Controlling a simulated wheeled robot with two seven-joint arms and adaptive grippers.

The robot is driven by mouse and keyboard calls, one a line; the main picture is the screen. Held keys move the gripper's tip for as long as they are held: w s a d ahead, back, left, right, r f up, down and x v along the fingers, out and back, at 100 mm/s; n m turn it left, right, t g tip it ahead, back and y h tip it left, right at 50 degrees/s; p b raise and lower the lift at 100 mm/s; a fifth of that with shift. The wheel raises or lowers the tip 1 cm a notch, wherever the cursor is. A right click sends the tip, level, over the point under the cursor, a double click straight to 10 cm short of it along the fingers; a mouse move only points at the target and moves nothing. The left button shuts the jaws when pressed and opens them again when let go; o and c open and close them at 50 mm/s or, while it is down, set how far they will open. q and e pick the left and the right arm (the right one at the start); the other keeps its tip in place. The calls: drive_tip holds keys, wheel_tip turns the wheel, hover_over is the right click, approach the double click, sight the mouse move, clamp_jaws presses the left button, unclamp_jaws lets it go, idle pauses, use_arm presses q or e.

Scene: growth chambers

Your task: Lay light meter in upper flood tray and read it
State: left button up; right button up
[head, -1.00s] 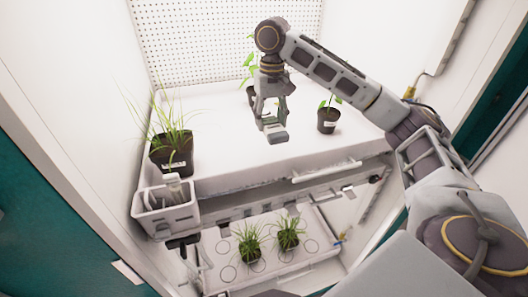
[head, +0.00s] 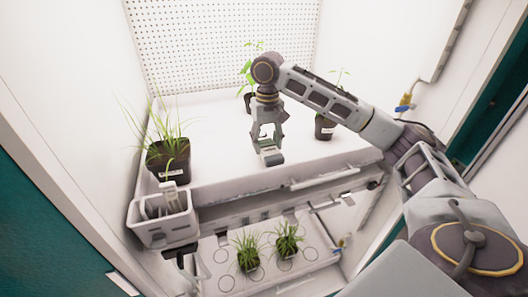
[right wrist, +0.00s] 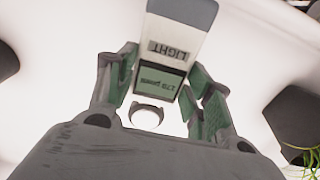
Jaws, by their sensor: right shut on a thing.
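The upper flood tray (head: 218,128) is the broad white surface in the chamber. My right gripper (head: 267,140) hangs over its front middle and is shut on the light meter (head: 271,157). The meter is a small pale block with a dark part, close to the tray surface; I cannot tell whether it touches. In the right wrist view the meter (right wrist: 177,42) sits between the fingers (right wrist: 160,88). Its "LIGHT" label and green display (right wrist: 159,83) appear upside down. The display carries a small number, hard to read surely. My left gripper is out of view.
A grassy potted plant (head: 168,160) stands at the tray's left; two leafy pots stand behind and right of my gripper, the right one (head: 325,128) near it. A white bin (head: 162,231) hangs at the front left. A lower tray (head: 225,284) holds two grassy plants.

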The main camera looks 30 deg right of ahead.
sight(267, 144)
drive_tip(key=shift+w+f, duration=0.1)
drive_tip(key=shift+f, duration=0.25)
drive_tip(key=shift+d, duration=0.1)
drive_tip(key=shift+f+p, duration=0.3)
drive_tip(key=shift+f, duration=1.5)
drive_tip(key=o, duration=1.3)
drive_tip(key=shift+f, duration=0.1)
drive_tip(key=shift+c, duration=0.2)
wheel_tip(267, 144, up, 8)
drive_tip(key=shift+f+b, duration=0.1)
drive_tip(key=shift+b, duration=0.5)
drive_tip(key=shift+r+p, duration=0.55)
drive_tip(key=shift+r, duration=1.6)
